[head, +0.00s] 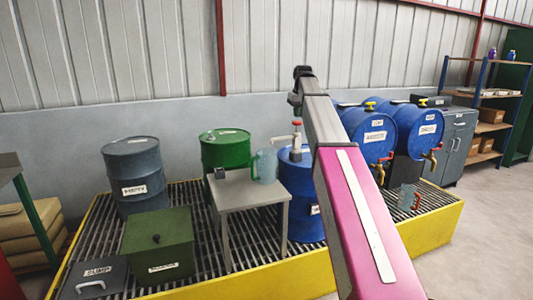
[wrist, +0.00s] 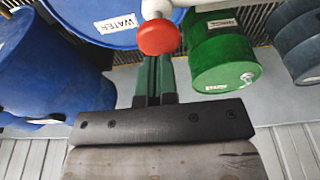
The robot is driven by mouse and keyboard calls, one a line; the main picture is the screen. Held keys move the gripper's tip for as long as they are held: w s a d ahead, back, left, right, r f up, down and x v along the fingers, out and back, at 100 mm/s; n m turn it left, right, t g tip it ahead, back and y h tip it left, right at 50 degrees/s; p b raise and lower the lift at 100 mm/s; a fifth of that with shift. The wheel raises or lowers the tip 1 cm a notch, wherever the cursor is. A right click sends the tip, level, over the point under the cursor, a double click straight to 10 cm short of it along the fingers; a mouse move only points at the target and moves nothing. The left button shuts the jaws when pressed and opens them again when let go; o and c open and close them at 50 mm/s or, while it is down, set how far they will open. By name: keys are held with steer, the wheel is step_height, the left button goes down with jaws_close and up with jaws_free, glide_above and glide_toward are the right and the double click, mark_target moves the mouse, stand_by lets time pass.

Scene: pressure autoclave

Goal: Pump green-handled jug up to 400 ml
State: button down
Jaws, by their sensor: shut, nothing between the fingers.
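A pale, see-through jug (head: 265,166) stands on the small grey table under the pump's spout. Its handle looks green, and its liquid level cannot be read. The hand pump (head: 296,143) has a red knob (head: 296,123) and stands on the upright blue drum (head: 298,190). In the wrist view the knob (wrist: 158,37) is just beyond my fingertips, and the drum (wrist: 115,22) is labelled WATER. My gripper (wrist: 153,58) is shut and empty, its dark green fingers together above the knob. Whether they touch it cannot be told. The arm hides part of the drum area in the head view.
The small grey table (head: 248,191) stands on a yellow-edged grating (head: 262,272). A green drum (head: 224,150), a grey drum (head: 136,175) and a green box (head: 158,245) stand left. Blue barrels with taps (head: 412,127) lie right, with a red-handled jug (head: 406,197) below.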

mark_target(297, 122)
steer(key=shift+f, duration=0.25)
steer(key=shift+s+x, duration=0.2)
steer(key=shift+x, duration=0.9)
steer(key=shift+s+x, duration=0.2)
steer(key=shift+x, duration=0.9)
steer(key=shift+d, duration=0.15)
steer(key=shift+w+v, duration=0.2)
steer(key=shift+v, duration=0.95)
steer(key=shift+w+v, duration=0.25)
steer(key=shift+v, duration=0.9)
steer(key=shift+s+f, duration=0.1)
steer(key=shift+s+x, duration=0.2)
steer(key=shift+x, duration=0.9)
steer(key=shift+s+x, duration=0.2)
steer(key=shift+x, duration=0.9)
steer(key=shift+w+v, duration=0.2)
steer(key=shift+v, duration=0.95)
steer(key=shift+w+v, duration=0.25)
steer(key=shift+v, duration=0.9)
steer(key=shift+f, duration=0.1)
